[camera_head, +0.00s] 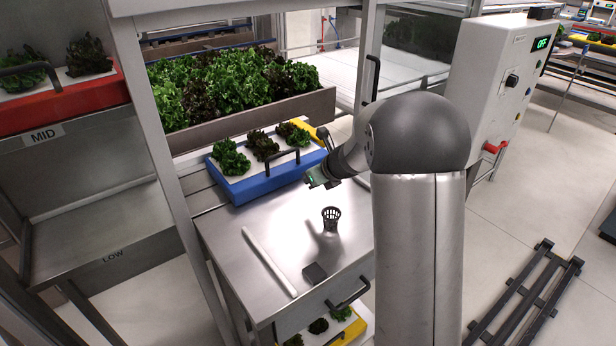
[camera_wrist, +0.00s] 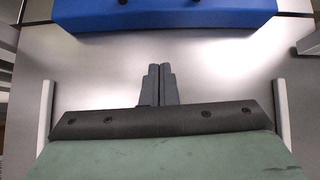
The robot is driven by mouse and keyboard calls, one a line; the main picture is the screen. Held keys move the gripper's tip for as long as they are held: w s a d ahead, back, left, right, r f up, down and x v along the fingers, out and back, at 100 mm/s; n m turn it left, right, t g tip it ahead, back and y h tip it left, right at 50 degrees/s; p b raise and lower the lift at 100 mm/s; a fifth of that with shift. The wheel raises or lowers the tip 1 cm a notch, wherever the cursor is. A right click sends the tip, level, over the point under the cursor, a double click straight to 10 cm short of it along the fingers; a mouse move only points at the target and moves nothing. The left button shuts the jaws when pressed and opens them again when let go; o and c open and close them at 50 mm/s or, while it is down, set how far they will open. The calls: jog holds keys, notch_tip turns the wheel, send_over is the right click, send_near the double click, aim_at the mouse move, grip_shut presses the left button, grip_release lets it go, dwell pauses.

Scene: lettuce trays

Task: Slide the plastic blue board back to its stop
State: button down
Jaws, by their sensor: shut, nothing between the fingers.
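The blue board (camera_head: 263,183) lies at the back of the steel table in the head view, with a white top, a dark handle and lettuce heads on it. Its blue front side (camera_wrist: 160,18) spans the top of the wrist view. My gripper (camera_head: 316,183) is near the board's right front corner in the head view, partly hidden by my own arm. In the wrist view my gripper (camera_wrist: 160,72) has its two fingers together, with nothing between them. Its tips point at the blue side, with a strip of bare steel showing between. The stop cannot be made out.
A yellow piece (camera_head: 309,128) shows behind the board. A large lettuce trough (camera_head: 255,118) stands beyond. A frame post (camera_head: 160,150) rises at left.

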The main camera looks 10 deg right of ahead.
jog(key=x, duration=0.7)
jog(key=shift+w+a+p, duration=0.15)
jog(key=shift+p, duration=0.15)
jog(key=shift+w+a+r+p, duration=0.1)
jog(key=shift+w+a+p, duration=0.25)
jog(key=shift+w, duration=0.15)
jog(key=shift+w+a+r+p, duration=0.1)
jog(key=shift+w+a+p, duration=0.2)
jog(key=shift+w, duration=0.25)
jog(key=shift+w+a+f, duration=0.15)
jog(key=shift+w, duration=0.35)
